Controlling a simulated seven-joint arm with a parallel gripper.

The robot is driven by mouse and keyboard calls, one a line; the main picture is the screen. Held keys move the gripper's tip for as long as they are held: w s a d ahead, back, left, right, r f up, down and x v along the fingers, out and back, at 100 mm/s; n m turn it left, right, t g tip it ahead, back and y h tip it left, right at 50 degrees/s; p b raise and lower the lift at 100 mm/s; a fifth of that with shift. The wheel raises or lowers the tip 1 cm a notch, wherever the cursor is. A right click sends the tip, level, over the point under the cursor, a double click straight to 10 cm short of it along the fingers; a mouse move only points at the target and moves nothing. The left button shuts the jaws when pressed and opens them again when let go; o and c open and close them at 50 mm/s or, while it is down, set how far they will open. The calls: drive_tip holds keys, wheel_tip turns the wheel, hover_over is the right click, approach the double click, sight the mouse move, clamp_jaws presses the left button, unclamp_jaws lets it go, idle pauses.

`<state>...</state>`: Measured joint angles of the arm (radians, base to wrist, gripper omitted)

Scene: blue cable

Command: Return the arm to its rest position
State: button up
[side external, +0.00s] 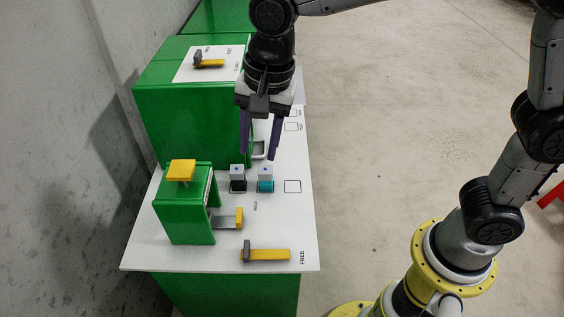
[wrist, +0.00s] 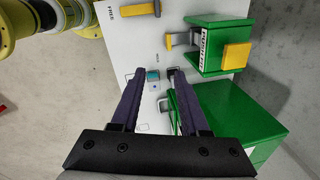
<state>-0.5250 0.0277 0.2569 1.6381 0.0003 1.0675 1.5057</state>
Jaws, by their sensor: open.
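My gripper (side external: 259,160) hangs with its dark fingers pointing down over the white board (side external: 290,225), behind the small blocks in the side view. Its fingers are apart with nothing held between them. In the wrist view the open gripper (wrist: 156,78) shows its two fingers on either side of the teal block (wrist: 153,75). No blue cable can be made out.
A green box (side external: 185,120) stands at the left; a yellow-handled hammer (side external: 209,63) lies on top. A green fixture with a yellow knob (side external: 181,170) stands nearer the front. Another hammer (side external: 268,254) lies at the board's front edge. Open floor (side external: 380,150) lies to the right.

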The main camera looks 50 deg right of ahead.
drive_tip(key=s+d+r+t, duration=0.1)
drive_tip(key=s+d+r, duration=0.15)
drive_tip(key=d, duration=0.25)
drive_tip(key=s+d+r+n+t, duration=0.1)
drive_tip(key=s+d+r, duration=0.15)
drive_tip(key=d, duration=0.25)
drive_tip(key=s+d+r+t, duration=0.1)
drive_tip(key=s+d+r, duration=0.15)
drive_tip(key=d, duration=0.35)
drive_tip(key=s+d+f+n+t, duration=0.1)
drive_tip(key=s+d+f+n, duration=0.3)
drive_tip(key=s+n, duration=0.6)
wheel_tip(320, 180, down, 3)
drive_tip(key=shift+s+r+h, duration=0.2)
drive_tip(key=shift+s+h, duration=0.15)
drive_tip(key=shift+h, duration=0.05)
